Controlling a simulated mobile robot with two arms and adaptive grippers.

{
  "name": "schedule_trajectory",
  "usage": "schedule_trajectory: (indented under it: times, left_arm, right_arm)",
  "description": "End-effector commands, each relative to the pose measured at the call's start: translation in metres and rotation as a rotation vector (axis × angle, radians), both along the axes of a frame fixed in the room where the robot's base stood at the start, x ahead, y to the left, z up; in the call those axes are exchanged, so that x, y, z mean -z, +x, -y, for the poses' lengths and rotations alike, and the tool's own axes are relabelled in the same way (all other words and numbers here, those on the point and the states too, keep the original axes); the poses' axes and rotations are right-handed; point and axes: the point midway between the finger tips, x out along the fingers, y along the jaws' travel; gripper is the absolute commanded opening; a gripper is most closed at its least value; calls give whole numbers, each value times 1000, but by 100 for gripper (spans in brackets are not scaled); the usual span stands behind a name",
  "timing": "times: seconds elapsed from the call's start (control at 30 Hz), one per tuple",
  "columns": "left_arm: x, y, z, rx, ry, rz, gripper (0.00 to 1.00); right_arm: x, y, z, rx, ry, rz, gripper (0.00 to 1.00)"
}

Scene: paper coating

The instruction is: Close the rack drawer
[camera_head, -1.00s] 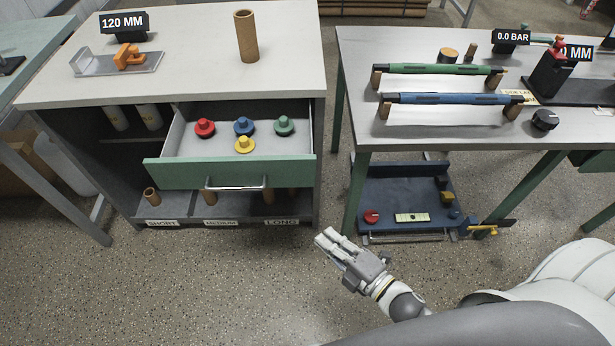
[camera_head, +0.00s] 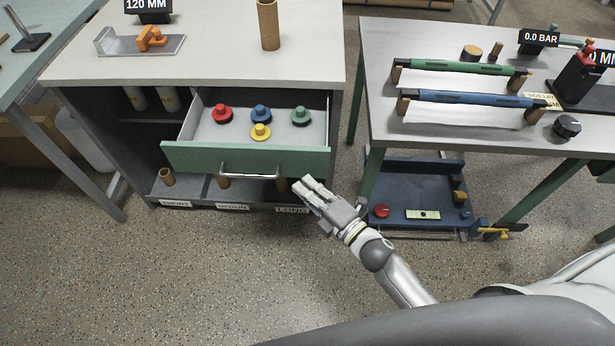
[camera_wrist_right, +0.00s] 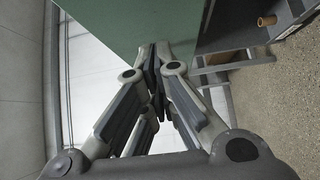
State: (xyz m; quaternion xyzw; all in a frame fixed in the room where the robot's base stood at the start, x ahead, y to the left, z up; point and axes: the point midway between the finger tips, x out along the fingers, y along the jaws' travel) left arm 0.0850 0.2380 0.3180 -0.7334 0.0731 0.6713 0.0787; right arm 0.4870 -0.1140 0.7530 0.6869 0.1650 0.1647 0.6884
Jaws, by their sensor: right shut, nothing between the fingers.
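The rack drawer (camera_head: 200,158) stands open, pulled out from the grey rack under its white top. It has a green front with a metal bar handle (camera_head: 250,171). Red, blue, green and yellow knobbed pieces sit inside it. My right gripper (camera_head: 302,185) is shut and empty, just in front of the drawer's lower right corner in the head view. In the right wrist view the shut fingertips (camera_wrist_right: 160,48) overlap the green drawer front (camera_wrist_right: 115,25); I cannot tell whether they touch it. My left gripper is not in view.
A cardboard tube (camera_head: 268,25) stands on the rack top near an orange clamp fixture (camera_head: 150,40). Right of the rack is a table (camera_head: 380,55) with green and blue rollers, and a blue cart (camera_head: 400,195) beneath. The floor in front is clear.

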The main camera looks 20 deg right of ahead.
Motion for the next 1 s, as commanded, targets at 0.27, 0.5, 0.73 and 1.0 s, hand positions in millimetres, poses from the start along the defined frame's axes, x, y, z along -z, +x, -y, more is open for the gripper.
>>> schedule_trajectory:
  times: [0.27,0.5,0.73,1.0]
  left_arm:
    - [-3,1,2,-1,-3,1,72]
    - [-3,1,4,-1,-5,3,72]
    - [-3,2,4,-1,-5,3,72]
    - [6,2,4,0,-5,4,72]
  right_arm:
    - [0,21,7,-1,1,0,0]
    - [0,22,7,-1,1,0,0]
    - [0,24,8,-1,0,1,0]
    - [1,56,19,0,-2,3,0]
